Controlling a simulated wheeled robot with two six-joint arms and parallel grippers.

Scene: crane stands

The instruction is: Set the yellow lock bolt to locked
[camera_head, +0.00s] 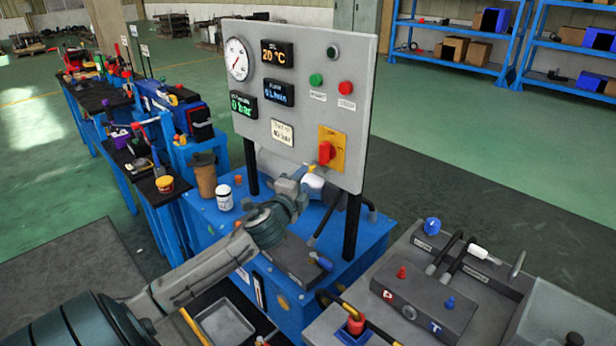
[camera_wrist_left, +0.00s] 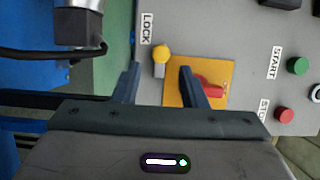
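The yellow lock bolt (camera_wrist_left: 160,53) shows in the left wrist view as a round yellow knob on a pale stem, on the grey panel beside the LOCK label (camera_wrist_left: 147,28). My left gripper (camera_wrist_left: 158,78) is open. In the head view, my left gripper (camera_head: 309,182) is in front of the panel's lower edge. My right gripper is not in view.
The yellow plate with a red rotary switch (camera_head: 325,152) is close to the bolt; one left finger overlaps this plate (camera_wrist_left: 176,92) in the wrist view. The grey panel (camera_head: 290,85) stands on a blue bench (camera_head: 345,262). A brown cup (camera_head: 204,175) and white jar (camera_head: 224,197) stand left.

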